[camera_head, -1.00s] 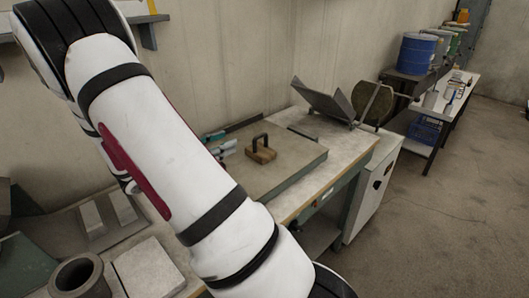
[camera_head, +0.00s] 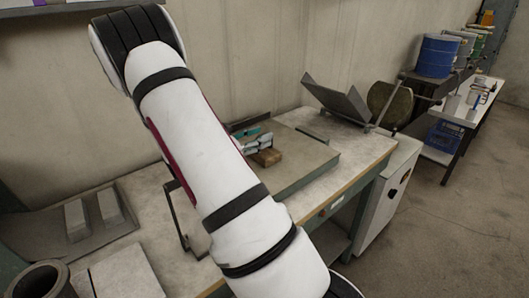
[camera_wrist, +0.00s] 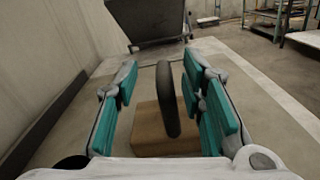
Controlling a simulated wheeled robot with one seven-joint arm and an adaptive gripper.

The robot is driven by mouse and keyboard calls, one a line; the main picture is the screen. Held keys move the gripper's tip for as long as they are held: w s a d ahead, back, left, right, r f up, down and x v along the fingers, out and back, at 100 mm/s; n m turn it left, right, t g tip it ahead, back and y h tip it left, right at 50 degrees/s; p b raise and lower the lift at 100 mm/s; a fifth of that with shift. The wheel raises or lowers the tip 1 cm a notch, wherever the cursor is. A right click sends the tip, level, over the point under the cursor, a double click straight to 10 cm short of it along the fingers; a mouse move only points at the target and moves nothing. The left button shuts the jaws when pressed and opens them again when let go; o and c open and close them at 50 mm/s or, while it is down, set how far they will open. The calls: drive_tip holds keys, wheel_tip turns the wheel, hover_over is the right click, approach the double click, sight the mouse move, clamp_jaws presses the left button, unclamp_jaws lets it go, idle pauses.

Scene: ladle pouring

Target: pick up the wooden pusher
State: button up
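The wooden pusher, a small wooden block (camera_head: 268,158) with a dark upright handle, rests on the grey-green slab on the workbench. In the wrist view, its block (camera_wrist: 150,132) lies below the fingers and its black handle (camera_wrist: 168,98) stands between them. My gripper (camera_wrist: 165,100), with teal finger pads, is open around the handle, with a visible gap on both sides. In the head view, my gripper (camera_head: 258,141) hides most of the handle, and my arm hides part of the slab.
The slab (camera_head: 315,160) is otherwise largely clear around the pusher. A grey angled metal tray (camera_head: 338,103) and a round disc (camera_head: 390,103) stand beyond it. A wall runs along the bench's back. At left lies a shallow tray (camera_head: 125,230) holding grey bars.

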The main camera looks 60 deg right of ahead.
drive_tip(key=x, duration=0.4)
drive_tip(key=shift+s+d+f, duration=0.15)
drive_tip(key=shift+s, duration=0.35)
drive_tip(key=shift+s+d, duration=0.1)
drive_tip(key=shift+d, duration=0.4)
clamp_jaws()
